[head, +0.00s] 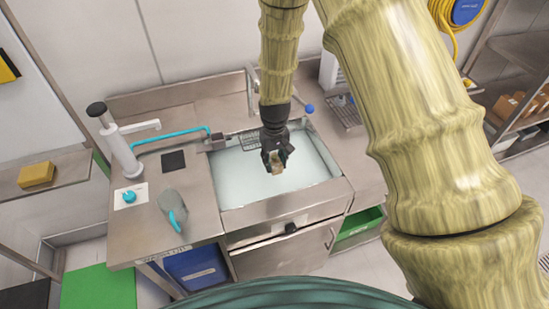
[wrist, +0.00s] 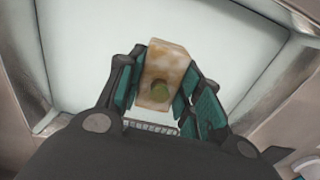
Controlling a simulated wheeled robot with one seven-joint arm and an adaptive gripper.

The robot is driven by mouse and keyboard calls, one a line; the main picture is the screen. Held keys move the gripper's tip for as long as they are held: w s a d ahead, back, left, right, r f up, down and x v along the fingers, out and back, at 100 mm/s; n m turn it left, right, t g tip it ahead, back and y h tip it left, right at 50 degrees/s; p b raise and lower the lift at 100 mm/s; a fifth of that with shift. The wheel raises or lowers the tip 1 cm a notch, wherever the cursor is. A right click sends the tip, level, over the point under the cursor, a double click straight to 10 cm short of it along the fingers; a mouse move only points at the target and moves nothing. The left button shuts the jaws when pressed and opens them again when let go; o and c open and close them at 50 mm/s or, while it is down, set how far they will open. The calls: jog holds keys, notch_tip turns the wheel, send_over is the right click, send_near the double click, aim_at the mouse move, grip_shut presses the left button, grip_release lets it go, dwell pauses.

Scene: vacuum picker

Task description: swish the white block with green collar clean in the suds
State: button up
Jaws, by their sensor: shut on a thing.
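The block (wrist: 170,62) is off-white with brown stains, and a green round part shows on its near face in the wrist view. My gripper (head: 275,160) is shut on it, with teal finger pads on both sides in the wrist view (wrist: 165,88). In the head view the block (head: 277,168) hangs below the fingers over the sink basin (head: 268,209). The basin holds pale, whitish-blue liquid (head: 240,180). I cannot tell whether the block touches the liquid.
A yellow sponge (head: 36,174) lies on the left shelf. The basin's raised steel rim surrounds the liquid.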

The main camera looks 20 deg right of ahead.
jog(key=shift+s+f+b, duration=0.2)
jog(key=shift+f+b, duration=0.1)
jog(key=shift+f, duration=0.15)
jog(key=shift+s+f+b, duration=0.2)
jog(key=shift+f+b, duration=0.1)
jog(key=shift+f, duration=0.15)
jog(key=shift+w+f+b, duration=0.15)
jog(key=shift+f+b, duration=1.25)
jog(key=shift+f, duration=1.55)
jog(key=shift+w+f+b, duration=0.1)
jog(key=shift+f+b, duration=1.25)
jog(key=shift+f, duration=1.6)
jog(key=shift+d, duration=1.5)
